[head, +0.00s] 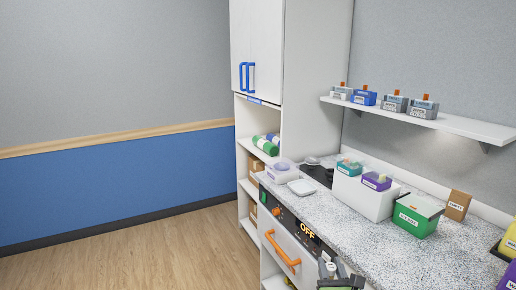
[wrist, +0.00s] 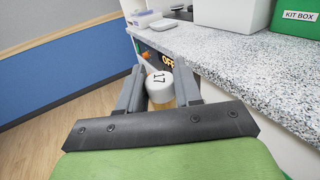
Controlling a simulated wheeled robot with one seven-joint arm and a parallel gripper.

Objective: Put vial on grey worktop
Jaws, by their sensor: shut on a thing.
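My gripper (wrist: 160,84) is shut on a vial (wrist: 160,90) with a white cap marked 17 and an amber body below it. The vial is between the two grey fingers in the wrist view. In the head view my gripper (head: 334,268) is at the bottom edge, in front of the drawer front and worktop edge; I cannot make out the vial clearly there. The grey speckled worktop (head: 347,215) runs along the right, and its edge also shows in the wrist view (wrist: 235,48), beyond and right of the gripper.
On the worktop stand a white box (head: 362,197) with small tubs on it, a green kit box (head: 416,215), a brown carton (head: 457,204) and a small white device (head: 301,187). An orange drawer handle (head: 281,253) juts out below. The worktop's front middle is clear.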

